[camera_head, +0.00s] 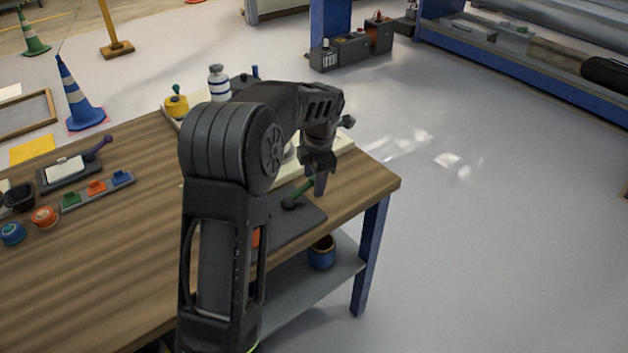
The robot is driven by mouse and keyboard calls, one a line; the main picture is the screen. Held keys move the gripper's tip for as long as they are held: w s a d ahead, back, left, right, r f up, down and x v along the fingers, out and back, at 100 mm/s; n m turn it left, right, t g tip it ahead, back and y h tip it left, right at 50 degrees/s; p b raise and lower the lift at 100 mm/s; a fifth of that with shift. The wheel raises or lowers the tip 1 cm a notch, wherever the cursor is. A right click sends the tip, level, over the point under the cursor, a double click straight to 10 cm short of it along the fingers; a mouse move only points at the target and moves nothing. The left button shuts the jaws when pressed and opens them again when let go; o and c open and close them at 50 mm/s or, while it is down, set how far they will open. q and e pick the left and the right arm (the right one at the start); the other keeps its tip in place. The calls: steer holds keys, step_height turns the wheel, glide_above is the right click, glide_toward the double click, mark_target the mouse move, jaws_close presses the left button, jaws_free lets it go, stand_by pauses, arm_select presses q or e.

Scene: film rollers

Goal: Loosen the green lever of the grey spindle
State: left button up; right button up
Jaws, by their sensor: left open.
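A green lever (299,194) stands tilted on a dark grey plate (298,224) near the right end of the wooden table. I take this as the grey spindle's lever; the spindle body cannot be made out clearly, and my left arm hides part of the plate. My left gripper (319,178) is open and points down, just above and beside the lever's upper end. I cannot tell whether a finger touches the lever. My right gripper is not in view.
Several coloured parts and a purple-handled lever (98,147) lie on the table's left. The table's right corner (375,183) is clear.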

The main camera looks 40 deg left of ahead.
arm_select(q)
steer(key=r, duration=0.4)
steer(key=d+r, duration=0.1)
steer(key=r, duration=0.1)
steer(key=shift+s+r, duration=0.35)
steer(key=shift+r, duration=0.05)
steer(key=shift+d, duration=0.1)
